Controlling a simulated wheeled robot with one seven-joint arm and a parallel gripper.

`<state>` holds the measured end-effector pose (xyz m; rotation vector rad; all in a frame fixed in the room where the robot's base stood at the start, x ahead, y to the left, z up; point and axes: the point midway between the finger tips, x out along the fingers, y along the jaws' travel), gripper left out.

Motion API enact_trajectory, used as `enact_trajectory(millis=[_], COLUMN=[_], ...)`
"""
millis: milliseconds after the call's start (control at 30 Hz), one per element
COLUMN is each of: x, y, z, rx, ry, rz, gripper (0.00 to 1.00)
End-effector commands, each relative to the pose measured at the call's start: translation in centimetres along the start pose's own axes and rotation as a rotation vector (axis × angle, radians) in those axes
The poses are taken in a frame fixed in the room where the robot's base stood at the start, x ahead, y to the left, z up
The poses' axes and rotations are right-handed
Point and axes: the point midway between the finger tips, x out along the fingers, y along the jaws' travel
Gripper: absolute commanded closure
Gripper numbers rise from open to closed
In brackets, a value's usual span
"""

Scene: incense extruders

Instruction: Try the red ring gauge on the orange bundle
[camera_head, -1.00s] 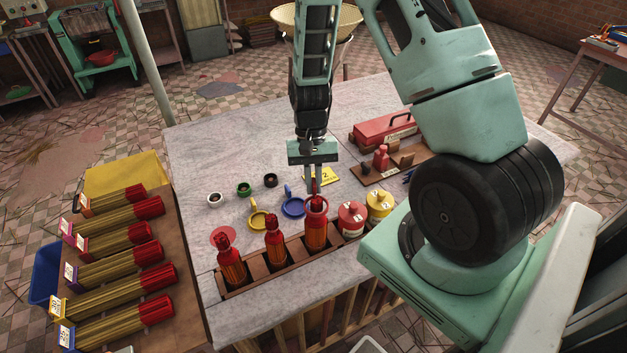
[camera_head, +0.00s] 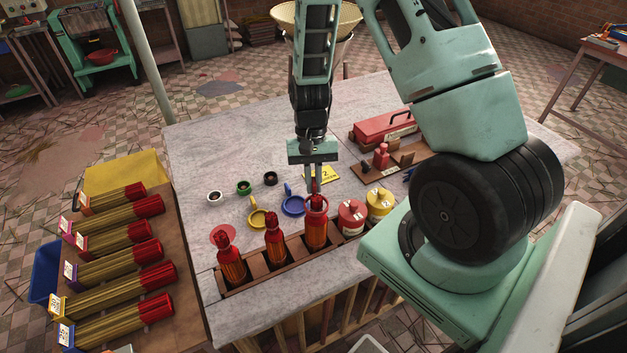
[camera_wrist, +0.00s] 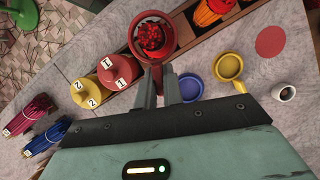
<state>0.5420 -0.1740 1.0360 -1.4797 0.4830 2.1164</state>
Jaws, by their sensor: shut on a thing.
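My gripper (camera_head: 314,182) is shut on the handle of the red ring gauge (camera_wrist: 138,41), above the slotted wooden rack (camera_head: 268,280). In the wrist view the ring encircles the dark red top of a bundle (camera_wrist: 151,38). A yellow ring gauge (camera_head: 258,220) and a blue ring gauge (camera_head: 294,207) lie behind the rack.
A red jar (camera_head: 352,218) and a yellow jar (camera_head: 379,205) stand right of the bundles. Small white (camera_head: 214,198), green (camera_head: 243,188) and black (camera_head: 270,179) cups sit farther back. A red toolbox (camera_head: 385,130) is at the back right. The table's back left is clear.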

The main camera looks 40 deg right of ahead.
Motion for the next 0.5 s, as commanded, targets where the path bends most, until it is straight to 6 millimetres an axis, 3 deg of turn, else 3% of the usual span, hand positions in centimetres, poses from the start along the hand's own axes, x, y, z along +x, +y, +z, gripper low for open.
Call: enact_trajectory(millis=[500], x=[1.3], y=[0.0], z=[-0.5], rx=[0.0], ry=[0.0], rz=[0.0], gripper=[1.0])
